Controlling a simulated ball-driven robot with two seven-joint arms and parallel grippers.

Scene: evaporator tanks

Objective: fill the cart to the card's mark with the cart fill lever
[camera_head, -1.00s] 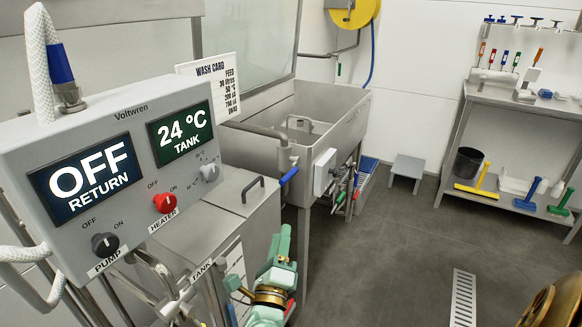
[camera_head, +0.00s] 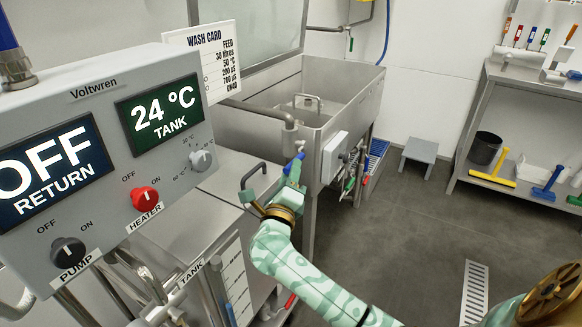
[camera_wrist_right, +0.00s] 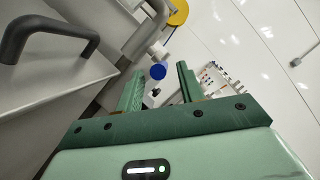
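The wash card (camera_head: 209,62) reads "FEED 30 litres". A pipe with a blue-handled lever (camera_head: 291,167) comes off the sink's front left; I take this to be the fill lever. Below it stands a steel, lidded tank (camera_head: 185,225) with a dark handle, a TANK label and a level scale (camera_head: 236,285), unreadable here; this may be the cart. My right gripper (camera_head: 270,188) is open beside the lever, which it partly hides. In the right wrist view, the lever's round blue end (camera_wrist_right: 158,71) shows between and beyond the open fingers (camera_wrist_right: 160,88). My left gripper is out of view.
The control box (camera_head: 100,150) at left shows OFF RETURN and 24 °C TANK. The sink (camera_head: 340,100) stands behind the lever, with a grey box (camera_head: 335,155) and hoses on its front. A stool (camera_head: 419,155) and shelf (camera_head: 525,72) are at right. The floor between is clear.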

